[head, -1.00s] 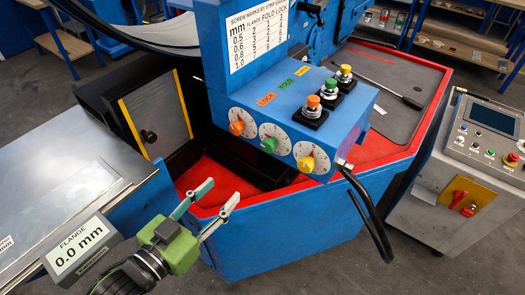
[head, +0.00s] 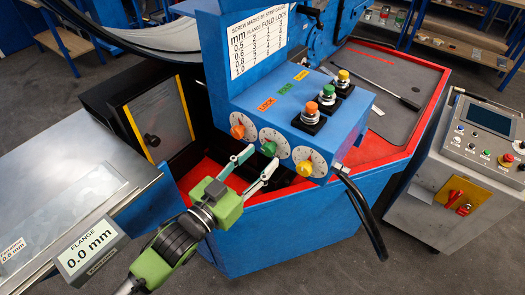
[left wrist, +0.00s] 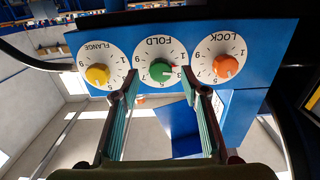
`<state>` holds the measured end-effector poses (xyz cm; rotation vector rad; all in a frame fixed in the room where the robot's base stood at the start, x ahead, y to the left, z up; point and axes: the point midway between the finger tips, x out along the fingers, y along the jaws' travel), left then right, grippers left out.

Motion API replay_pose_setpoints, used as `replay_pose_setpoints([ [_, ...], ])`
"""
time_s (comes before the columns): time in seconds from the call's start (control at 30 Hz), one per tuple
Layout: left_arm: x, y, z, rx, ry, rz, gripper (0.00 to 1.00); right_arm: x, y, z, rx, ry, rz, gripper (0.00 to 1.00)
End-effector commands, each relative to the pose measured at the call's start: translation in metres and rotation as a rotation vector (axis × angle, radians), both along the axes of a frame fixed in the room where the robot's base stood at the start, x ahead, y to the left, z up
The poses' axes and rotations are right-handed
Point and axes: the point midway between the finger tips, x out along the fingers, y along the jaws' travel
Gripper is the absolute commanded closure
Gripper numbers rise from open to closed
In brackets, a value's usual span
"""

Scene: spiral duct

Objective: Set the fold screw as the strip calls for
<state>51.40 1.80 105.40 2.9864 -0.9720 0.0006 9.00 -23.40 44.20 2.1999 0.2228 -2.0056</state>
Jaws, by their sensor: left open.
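The green fold screw (head: 268,148) is the middle knob on the blue control box (head: 300,110), between the orange lock knob (head: 237,131) and the yellow flange knob (head: 304,168). My left gripper (head: 264,160) is open, its fingers apart in front of the fold dial. In the left wrist view the green knob (left wrist: 160,70) appears upside down between the fingertips (left wrist: 160,80), with no clear contact. My right gripper is out of view.
A small label, seemingly 0.8 mm (head: 12,250), lies on the grey table (head: 60,190) at left. A display (head: 88,248) reads FLANGE 0.0 mm. Push buttons (head: 327,95) stand on the box top. A black lever (head: 365,215) hangs at the box's right.

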Motion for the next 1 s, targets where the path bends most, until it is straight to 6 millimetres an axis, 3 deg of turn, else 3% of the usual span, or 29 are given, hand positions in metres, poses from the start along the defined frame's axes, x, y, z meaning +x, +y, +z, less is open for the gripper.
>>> replay_pose_setpoints([
  [0.2,0.016,-0.011,0.000,0.001,0.000,0.001,0.59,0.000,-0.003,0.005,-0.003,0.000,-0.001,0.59],
  [0.5,0.017,-0.013,-0.001,0.001,0.000,0.000,0.59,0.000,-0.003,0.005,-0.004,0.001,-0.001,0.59],
  [0.67,0.017,-0.012,-0.001,0.001,0.000,0.001,0.97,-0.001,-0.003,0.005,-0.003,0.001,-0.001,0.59],
  [1.0,0.017,-0.012,0.000,0.022,-0.014,0.001,0.97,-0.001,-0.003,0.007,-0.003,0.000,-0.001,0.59],
])
